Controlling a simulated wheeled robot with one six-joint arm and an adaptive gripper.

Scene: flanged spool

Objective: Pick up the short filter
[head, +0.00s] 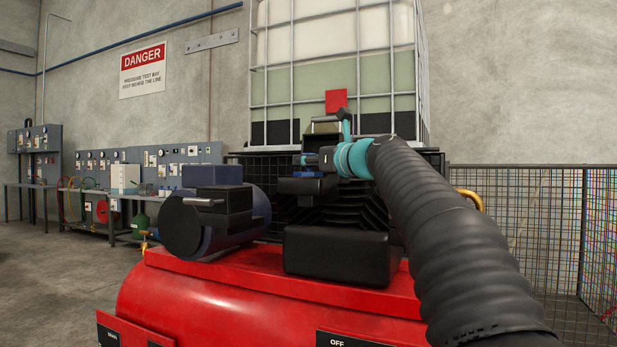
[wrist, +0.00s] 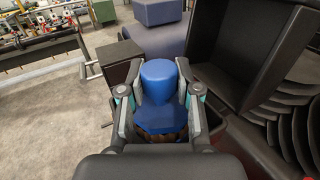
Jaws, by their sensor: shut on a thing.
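The short filter (wrist: 160,75) is a blue piece with a rounded, flat-topped end, held between the two fingers of my gripper (wrist: 158,88) in the wrist view. The fingers press on it from left and right. A wider blue part with a brownish area below it shows nearer the camera, partly hidden by my gripper. In the head view my gripper (head: 312,160) is in front of the black finned pump, with a small strip of blue (head: 307,174) at it. I cannot tell whether the filter touches anything beneath.
A red compressor tank (head: 210,300) carries a blue motor (head: 195,230) and a black block (head: 335,255). An open-faced black box (wrist: 250,45) and dark fins (wrist: 300,120) stand close on the right in the wrist view. A caged white container (head: 330,60) stands behind.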

